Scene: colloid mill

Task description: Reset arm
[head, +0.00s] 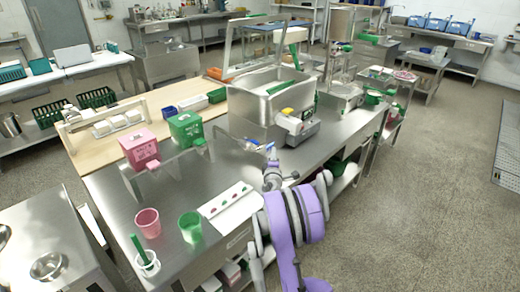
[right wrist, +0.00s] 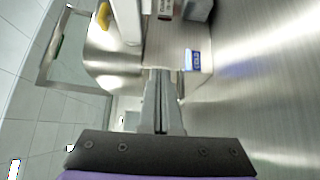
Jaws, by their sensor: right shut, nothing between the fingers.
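My right arm, purple and grey, reaches up from the bottom of the head view over the front edge of the steel table (head: 120,205). My right gripper (head: 270,150) is at its far end, beside the steel mill machine (head: 262,105). In the right wrist view the two grey fingers of the right gripper (right wrist: 161,85) are together with nothing between them. The machine's steel body (right wrist: 110,60) is beyond the fingertips, with a blue label (right wrist: 198,60) close to them. I cannot tell whether the fingers touch it. My left gripper is not in view.
A pink box (head: 140,150) and a green box (head: 186,129) stand left of the machine. A pink cup (head: 148,223), a green cup (head: 190,227) and a white card (head: 230,202) with small coloured spots are at the front. The floor (head: 430,190) at right is clear.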

